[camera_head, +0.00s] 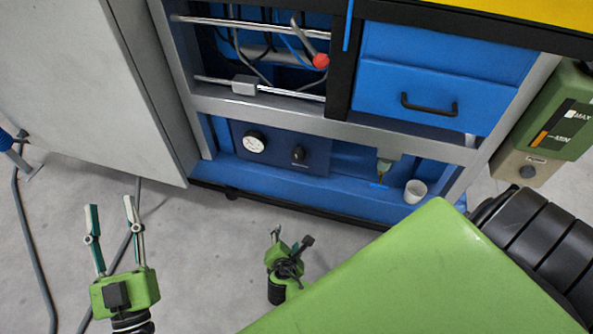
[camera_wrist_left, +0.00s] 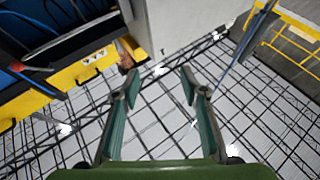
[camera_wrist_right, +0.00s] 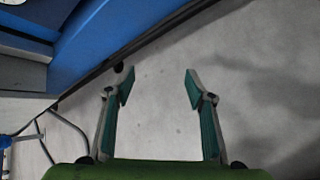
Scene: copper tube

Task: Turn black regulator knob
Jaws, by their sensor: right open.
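The black regulator knob (camera_head: 298,154) sits on a dark blue panel (camera_head: 277,161) low in the blue cabinet, right of a round white gauge (camera_head: 254,142). My right gripper (camera_head: 291,236) is in front of the cabinet, below the knob in the head view and apart from it. In the right wrist view its fingers (camera_wrist_right: 158,82) are spread with nothing between them. My left gripper (camera_head: 112,207) is further left over the floor, open and empty. Its spread fingers also show in the left wrist view (camera_wrist_left: 158,82). The knob is not seen in either wrist view.
A blue drawer (camera_head: 437,75) with a black handle is above right of the panel. A white cup (camera_head: 415,191) stands on the low shelf. A grey cabinet side (camera_head: 95,85) stands at the left. Cables (camera_head: 33,245) lie on the floor at far left.

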